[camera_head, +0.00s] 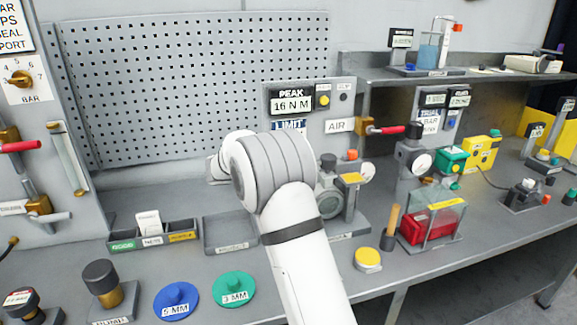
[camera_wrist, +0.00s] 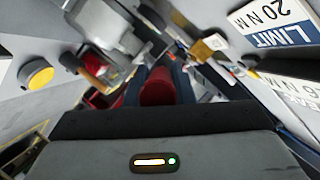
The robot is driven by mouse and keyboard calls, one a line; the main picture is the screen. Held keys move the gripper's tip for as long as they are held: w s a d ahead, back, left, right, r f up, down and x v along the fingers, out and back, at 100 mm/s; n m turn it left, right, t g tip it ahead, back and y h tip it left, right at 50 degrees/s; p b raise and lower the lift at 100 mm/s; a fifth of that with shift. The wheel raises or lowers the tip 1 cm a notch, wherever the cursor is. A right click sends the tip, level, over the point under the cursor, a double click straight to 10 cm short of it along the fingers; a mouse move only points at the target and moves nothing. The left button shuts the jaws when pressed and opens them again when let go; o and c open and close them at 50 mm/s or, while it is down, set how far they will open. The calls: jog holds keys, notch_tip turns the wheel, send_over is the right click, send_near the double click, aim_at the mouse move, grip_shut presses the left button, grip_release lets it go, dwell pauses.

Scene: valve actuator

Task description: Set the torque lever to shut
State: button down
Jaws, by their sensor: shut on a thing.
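In the wrist view my gripper (camera_wrist: 158,74) has its dark fingers closed on both sides of a red handle (camera_wrist: 158,90). The handle appears to be the torque lever's; its pivot and full angle are hidden. In the head view my white arm covers the gripper and this handle. The torque panel (camera_head: 268,99) stands behind the arm and shows PEAK 16 N M, with a LIMIT label (camera_head: 289,126) partly hidden below. The wrist view shows the LIMIT 20 N M label (camera_wrist: 275,22) upside down at upper right.
An AIR valve with another red handle (camera_head: 388,130) projects right of the panel. A grey gauge unit (camera_head: 330,204) stands close right of my arm. A yellow button (camera_head: 368,258) and a red bin (camera_head: 425,226) are on the bench.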

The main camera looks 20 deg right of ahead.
jog(key=shift+r, duration=0.1)
jog(key=c, duration=1.2)
grip_release()
jog(key=shift+c, duration=0.2)
jog(key=shift+s, duration=0.1)
jog(key=b+v, duration=0.1)
jog(key=v, duration=0.6)
jog(key=shift+a, duration=0.4)
jog(key=shift+s, duration=0.15)
